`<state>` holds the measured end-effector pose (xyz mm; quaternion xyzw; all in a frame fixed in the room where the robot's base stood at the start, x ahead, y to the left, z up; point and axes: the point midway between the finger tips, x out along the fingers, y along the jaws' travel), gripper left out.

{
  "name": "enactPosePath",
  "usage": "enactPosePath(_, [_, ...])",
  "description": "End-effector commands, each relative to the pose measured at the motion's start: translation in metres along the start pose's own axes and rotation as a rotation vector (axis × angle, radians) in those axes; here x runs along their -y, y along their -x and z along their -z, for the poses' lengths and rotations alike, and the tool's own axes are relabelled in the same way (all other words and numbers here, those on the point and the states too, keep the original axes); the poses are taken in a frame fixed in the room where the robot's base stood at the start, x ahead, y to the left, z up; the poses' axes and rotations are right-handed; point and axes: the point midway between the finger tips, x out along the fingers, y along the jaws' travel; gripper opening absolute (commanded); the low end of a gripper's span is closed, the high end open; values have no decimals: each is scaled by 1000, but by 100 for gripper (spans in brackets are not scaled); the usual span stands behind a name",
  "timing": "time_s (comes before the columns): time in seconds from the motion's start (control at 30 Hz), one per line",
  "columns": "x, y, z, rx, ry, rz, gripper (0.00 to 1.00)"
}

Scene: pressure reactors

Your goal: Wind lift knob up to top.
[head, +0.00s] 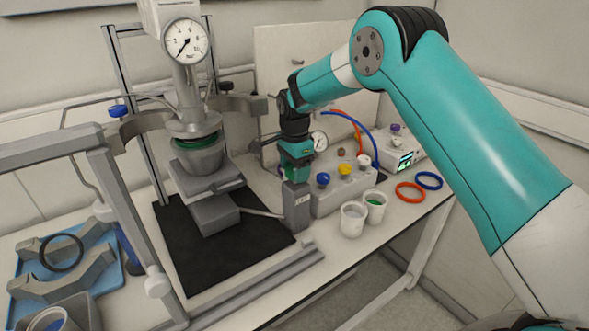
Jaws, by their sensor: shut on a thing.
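The lift knob (297,173) is a green knob on top of a small grey labelled post (297,208) at the right of the reactor stand. My gripper (296,166) points down from above and is shut on this knob; the fingers and arm hide part of it. A rod runs from the post toward the grey lift platform (205,186). On the platform stands the grey vessel (199,160) with a green ring (197,142) at its rim. The vessel sits close under the reactor head (193,128); whether they touch I cannot tell.
A pressure gauge (184,42) tops the reactor, with curved clamp halves (143,125) swung out at its sides. A valve box (344,190), two white cups (353,219) and red and blue rings (410,192) lie right of the post. A blue tray (104,266) is at left.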

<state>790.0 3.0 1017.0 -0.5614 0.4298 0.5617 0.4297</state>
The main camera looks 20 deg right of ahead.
Motion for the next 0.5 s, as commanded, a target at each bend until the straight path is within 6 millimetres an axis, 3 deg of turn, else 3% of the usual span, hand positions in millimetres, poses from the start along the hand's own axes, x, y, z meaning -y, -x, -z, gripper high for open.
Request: enactPosePath(0.5, [2, 1, 1, -1, -475, 1, 39])
